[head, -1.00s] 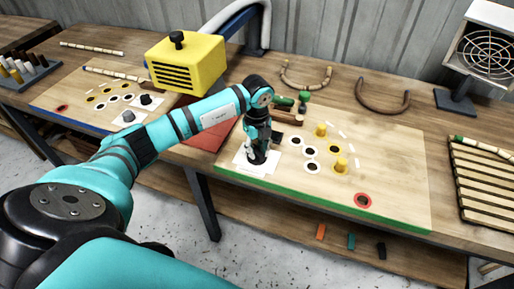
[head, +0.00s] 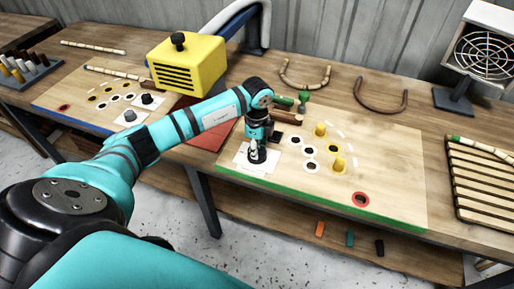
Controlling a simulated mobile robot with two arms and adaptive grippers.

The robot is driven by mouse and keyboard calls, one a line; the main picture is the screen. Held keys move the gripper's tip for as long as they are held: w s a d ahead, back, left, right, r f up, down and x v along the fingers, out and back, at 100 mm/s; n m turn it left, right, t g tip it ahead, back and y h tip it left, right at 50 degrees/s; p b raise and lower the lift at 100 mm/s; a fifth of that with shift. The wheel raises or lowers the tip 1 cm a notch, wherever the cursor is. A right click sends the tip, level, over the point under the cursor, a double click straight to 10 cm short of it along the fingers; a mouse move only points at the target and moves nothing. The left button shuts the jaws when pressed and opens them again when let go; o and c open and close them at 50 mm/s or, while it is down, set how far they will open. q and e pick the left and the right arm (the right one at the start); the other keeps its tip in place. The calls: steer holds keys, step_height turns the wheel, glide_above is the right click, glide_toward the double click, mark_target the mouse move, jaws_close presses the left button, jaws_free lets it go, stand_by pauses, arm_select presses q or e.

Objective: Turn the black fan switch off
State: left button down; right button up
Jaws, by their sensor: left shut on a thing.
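My left gripper (head: 256,147) points down at the white plate (head: 243,166) on the near left part of the green-edged board. It is shut on a dark knob at that plate, which appears to be the black switch; the fingers hide most of it, so I cannot tell which way it is turned. The fan (head: 484,52), a white box with a round wire grille on a dark stand, is at the far right. My right gripper is not in view.
The green-edged board (head: 390,200) has yellow pegs (head: 338,164) and ringed holes. A yellow box (head: 187,63) stands behind my left arm. A second board at left has a black knob (head: 148,99) and a grey knob (head: 130,116). A slatted rack (head: 480,190) lies at right.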

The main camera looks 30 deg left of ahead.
arm_select(q)
steer(key=shift+w+r, duration=0.1)
stand_by(0.3)
steer(key=c, duration=1.2)
jaws_free()
steer(key=shift+o, duration=0.2)
step_height(320, 180, up, 12)
